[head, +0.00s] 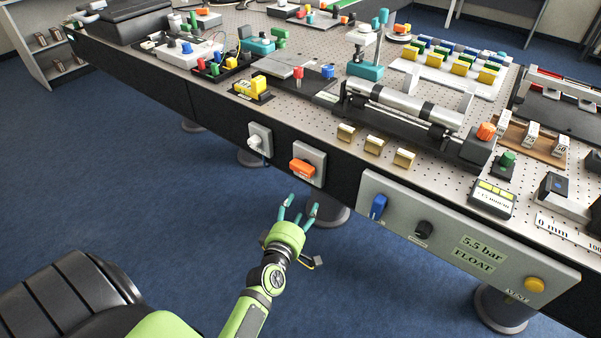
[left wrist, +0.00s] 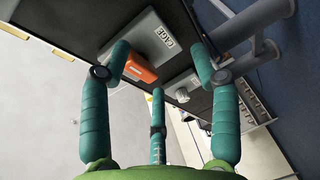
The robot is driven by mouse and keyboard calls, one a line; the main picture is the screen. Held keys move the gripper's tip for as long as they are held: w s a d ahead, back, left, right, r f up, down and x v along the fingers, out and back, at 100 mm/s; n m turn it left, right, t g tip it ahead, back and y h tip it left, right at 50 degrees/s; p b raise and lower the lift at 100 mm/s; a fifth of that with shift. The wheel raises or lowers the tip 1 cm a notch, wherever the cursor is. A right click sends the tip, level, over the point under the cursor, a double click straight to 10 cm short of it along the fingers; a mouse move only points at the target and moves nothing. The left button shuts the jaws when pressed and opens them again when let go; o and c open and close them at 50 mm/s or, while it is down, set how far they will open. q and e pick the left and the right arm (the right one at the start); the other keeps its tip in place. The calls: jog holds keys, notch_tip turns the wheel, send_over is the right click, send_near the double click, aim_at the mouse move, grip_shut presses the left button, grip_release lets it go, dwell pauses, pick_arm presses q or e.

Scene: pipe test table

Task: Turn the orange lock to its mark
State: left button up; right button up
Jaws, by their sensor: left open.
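The orange lock (head: 301,168) is a blocky orange handle on a light grey plate (head: 315,155) on the table's front side. In the left wrist view the orange lock (left wrist: 138,69) stands out from the plate (left wrist: 140,38), which bears the word CAGE. I cannot make out the mark. My left gripper (head: 298,208) has teal fingers and a green palm; in the head view it is below the lock, open and empty. In the left wrist view its fingers (left wrist: 160,66) are spread, the left finger overlapping the lock's edge; I cannot tell whether they touch. My right gripper is not in view.
A white knob (head: 256,140) on another plate is left of the lock. A grey panel (head: 440,232) to the right carries a blue lever (head: 378,206), a black knob (head: 424,229) and a yellow button (head: 534,285). The perforated tabletop above is crowded. Open blue floor lies before the table.

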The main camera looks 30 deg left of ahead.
aim_at(300, 170)
pick_arm(q)
jog(key=w+a+r+n, duration=0.1)
jog(key=w+r, duration=0.1)
jog(key=w+a+r+n+y, duration=0.1)
jog(key=a, duration=0.1)
jog(key=w+a+r+t, duration=0.1)
jog(key=w+r, duration=0.1)
jog(key=shift+w+a+r+n+y, duration=0.15)
jog(key=shift+w+r+n+y, duration=0.15)
jog(key=shift+r+n, duration=0.1)
jog(key=shift+w+a+f, duration=0.1)
jog(key=shift+w+a, duration=0.1)
jog(key=shift+w, duration=0.45)
jog(key=c, duration=1.2)
